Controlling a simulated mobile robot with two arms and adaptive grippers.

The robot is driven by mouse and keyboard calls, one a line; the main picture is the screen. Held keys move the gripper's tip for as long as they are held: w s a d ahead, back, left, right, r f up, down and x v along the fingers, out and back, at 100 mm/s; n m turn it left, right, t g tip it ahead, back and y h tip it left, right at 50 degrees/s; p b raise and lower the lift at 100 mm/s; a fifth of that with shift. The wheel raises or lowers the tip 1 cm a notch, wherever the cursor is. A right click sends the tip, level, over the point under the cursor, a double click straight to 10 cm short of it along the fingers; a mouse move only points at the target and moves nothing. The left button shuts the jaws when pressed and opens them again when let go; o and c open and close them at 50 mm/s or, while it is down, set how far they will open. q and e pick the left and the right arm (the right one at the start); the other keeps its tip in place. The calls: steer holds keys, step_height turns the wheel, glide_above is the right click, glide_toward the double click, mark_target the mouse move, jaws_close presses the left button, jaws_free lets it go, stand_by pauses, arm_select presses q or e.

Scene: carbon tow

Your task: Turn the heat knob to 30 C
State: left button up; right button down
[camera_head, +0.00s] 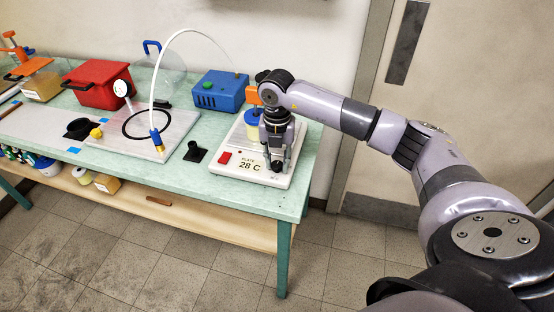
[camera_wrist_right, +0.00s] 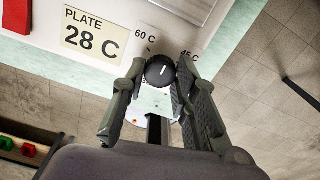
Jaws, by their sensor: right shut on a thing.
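The white hot plate (camera_head: 236,174) stands at the right end of the green table, with a red switch (camera_head: 224,158) on its front. Its display label (camera_wrist_right: 94,38) reads PLATE 28 C. The black heat knob (camera_wrist_right: 160,71) with a white pointer mark shows in the right wrist view, with 60 C and 45 C marks beyond it. My right gripper (camera_wrist_right: 160,80) is shut on the knob, one finger at each side. In the head view the right gripper (camera_head: 277,163) reaches down to the plate's front right and hides the knob. My left gripper is not in view.
A blue box (camera_head: 220,91), a red container (camera_head: 99,83) and a clear dome (camera_head: 165,72) stand along the back of the table. A small black stand (camera_head: 195,152) is left of the hot plate. A lower shelf (camera_head: 215,222) runs below. A door is at the right.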

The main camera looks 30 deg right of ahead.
mark_target(277, 164)
steer(key=c, duration=1.3)
jaws_free()
step_height(277, 164, up, 12)
steer(key=shift+r, duration=0.1)
